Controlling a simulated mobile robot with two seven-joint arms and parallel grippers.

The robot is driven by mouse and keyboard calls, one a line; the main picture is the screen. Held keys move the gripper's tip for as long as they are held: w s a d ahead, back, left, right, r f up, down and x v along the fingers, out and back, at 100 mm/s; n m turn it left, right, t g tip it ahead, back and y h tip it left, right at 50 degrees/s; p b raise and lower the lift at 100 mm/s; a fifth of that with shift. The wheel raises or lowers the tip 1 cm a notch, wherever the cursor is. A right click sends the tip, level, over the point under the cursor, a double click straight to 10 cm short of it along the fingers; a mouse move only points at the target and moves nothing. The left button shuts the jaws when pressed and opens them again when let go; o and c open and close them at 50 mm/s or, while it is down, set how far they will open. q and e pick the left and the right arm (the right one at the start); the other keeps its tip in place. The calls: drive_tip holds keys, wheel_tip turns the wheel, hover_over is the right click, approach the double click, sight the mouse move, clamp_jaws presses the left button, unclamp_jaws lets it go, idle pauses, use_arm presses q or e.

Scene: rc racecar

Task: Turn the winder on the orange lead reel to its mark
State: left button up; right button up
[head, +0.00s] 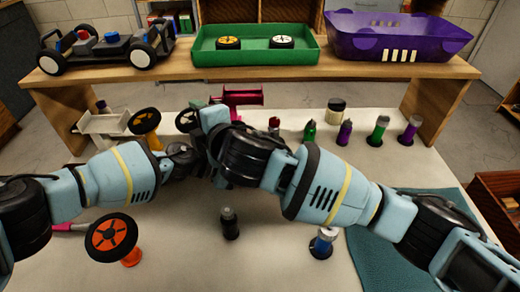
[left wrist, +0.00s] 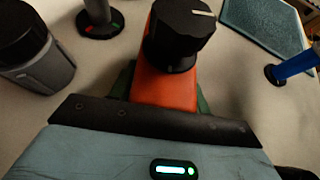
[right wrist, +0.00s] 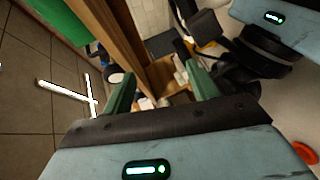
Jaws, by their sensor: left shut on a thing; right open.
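The orange lead reel (left wrist: 165,92) shows in the left wrist view between my left gripper's green fingers. My left gripper (left wrist: 165,104) is shut on its orange body. The black winder (left wrist: 178,35) is a ribbed round knob at the reel's upper end, with a pale line on its top. No separate target mark can be made out. In the head view the reel and the left gripper's fingers are hidden behind my arms. My right gripper (right wrist: 160,80) is open and empty, with the wooden shelf ahead of its fingers.
A black-and-orange wheel (head: 111,237) stands at the front left. A dark bottle (head: 229,223) and a blue-topped item (head: 323,243) stand on the pale table. Several coloured bottles line the back right. A shelf (head: 255,77) holds a car, green tray and purple bin.

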drive_tip(key=w+d+f+m+g+y, duration=0.1)
drive_tip(key=d+m+y, duration=0.1)
drive_tip(key=d, duration=0.3)
drive_tip(key=w+d+f+m+g+y, duration=0.1)
drive_tip(key=d+f+m+y, duration=0.1)
drive_tip(key=d+y, duration=0.1)
drive_tip(key=w+d+f+m+g+y, duration=0.1)
drive_tip(key=d+f+m+y, duration=0.1)
drive_tip(key=d, duration=0.4)
drive_tip(key=shift+w+d+m+y, duration=0.25)
drive_tip(key=shift+d+m+y, duration=0.05)
drive_tip(key=shift+y, duration=0.3)
drive_tip(key=s+d+f+m+g+y, duration=0.1)
drive_tip(key=s+d+f+g, duration=0.15)
drive_tip(key=d, duration=0.25)
drive_tip(key=s+d+f+m+g, duration=0.1)
drive_tip(key=s+d+f+g, duration=0.15)
drive_tip(key=d+f, duration=0.2)
drive_tip(key=x, duration=0.8)
drive_tip(key=r+x, duration=0.1)
drive_tip(key=x, duration=0.3)
drive_tip(key=shift+w+d, duration=0.1)
drive_tip(key=shift+w, duration=0.15)
